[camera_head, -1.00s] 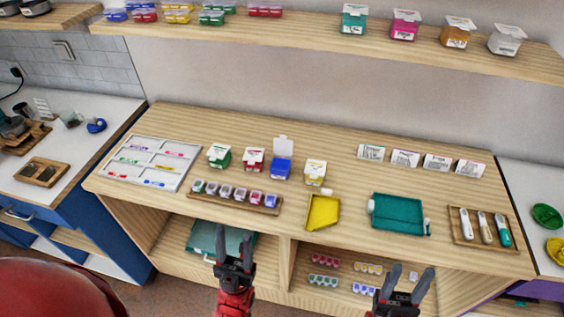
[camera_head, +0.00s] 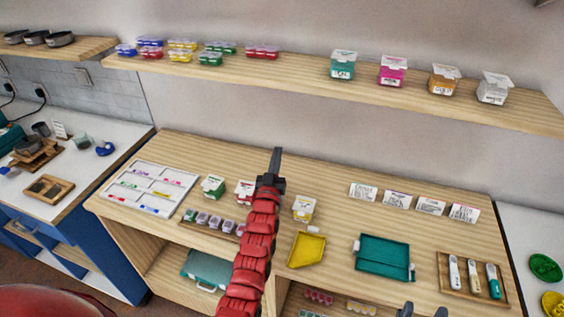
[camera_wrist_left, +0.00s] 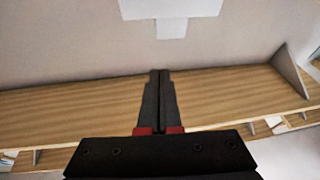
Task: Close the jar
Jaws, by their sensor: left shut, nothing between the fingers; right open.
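My left gripper (camera_head: 277,155) is raised over the counter, its fingers together and empty. In the left wrist view its shut fingers (camera_wrist_left: 160,80) point at the pale wall and a wooden board. The blue jar with the raised white lid is hidden behind my left gripper and arm in the head view. The green jar (camera_head: 213,187), the red jar (camera_head: 245,187), partly covered, and the yellow jar (camera_head: 303,209) stand in the same row with white lids.
A yellow tray (camera_head: 307,249) and a teal tray (camera_head: 384,256) lie in front. A wooden tray (camera_head: 468,290) with several tools is at right. Label cards (camera_head: 397,200) stand behind. An upper shelf (camera_head: 290,72) runs along the wall. A white shape (camera_wrist_left: 170,9) in the wrist view is unclear.

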